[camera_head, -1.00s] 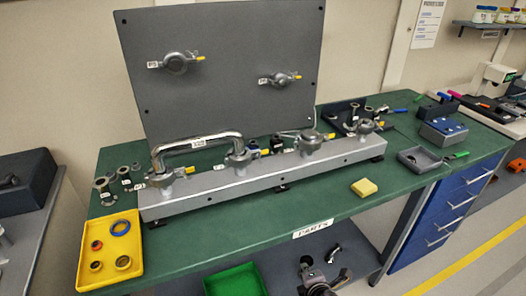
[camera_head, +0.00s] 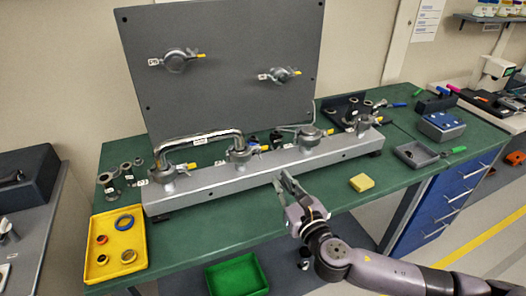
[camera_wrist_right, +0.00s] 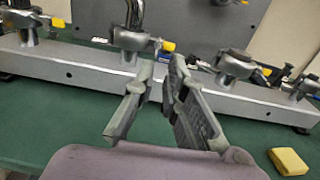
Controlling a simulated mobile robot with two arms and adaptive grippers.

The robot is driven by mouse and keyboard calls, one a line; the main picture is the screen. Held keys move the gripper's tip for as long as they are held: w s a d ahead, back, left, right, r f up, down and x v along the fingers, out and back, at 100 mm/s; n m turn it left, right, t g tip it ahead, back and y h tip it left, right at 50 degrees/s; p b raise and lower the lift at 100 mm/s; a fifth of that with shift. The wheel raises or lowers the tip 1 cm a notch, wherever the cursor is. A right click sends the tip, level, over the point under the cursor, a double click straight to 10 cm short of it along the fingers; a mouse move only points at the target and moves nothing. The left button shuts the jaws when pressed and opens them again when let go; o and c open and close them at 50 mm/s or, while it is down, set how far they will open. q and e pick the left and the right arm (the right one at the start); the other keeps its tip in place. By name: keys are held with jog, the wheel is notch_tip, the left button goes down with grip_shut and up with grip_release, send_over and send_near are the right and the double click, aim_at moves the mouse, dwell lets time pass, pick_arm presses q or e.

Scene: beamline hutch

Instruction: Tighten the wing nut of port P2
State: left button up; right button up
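The grey manifold beam (camera_head: 262,170) carries several clamped ports with yellow-tipped wing nuts. The port tags are too small to read, so I cannot tell which is P2. A shiny bent pipe (camera_head: 200,139) joins the leftmost clamp (camera_head: 167,178) and the second clamp (camera_head: 240,152); a third clamp (camera_head: 309,138) stands further right. My right gripper (camera_head: 283,180) is open and empty in front of the beam. In the right wrist view, its fingers (camera_wrist_right: 160,68) stand apart, with a clamp (camera_wrist_right: 130,41) and its yellow wing nut (camera_wrist_right: 168,46) beyond them. My left gripper is out of view.
A grey panel (camera_head: 225,95) with two more clamps stands behind the beam. A yellow tray (camera_head: 118,272) holds rings at the left. A yellow block (camera_head: 361,182) lies right of my gripper, and a grey tray (camera_head: 415,155) sits beyond it.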

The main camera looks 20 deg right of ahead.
aim_at(259, 153)
jog(key=w+a+p, duration=0.1)
jog(key=w, duration=1.2)
jog(key=shift+p, duration=0.4)
jog(key=shift+c, duration=0.2)
grip_shut()
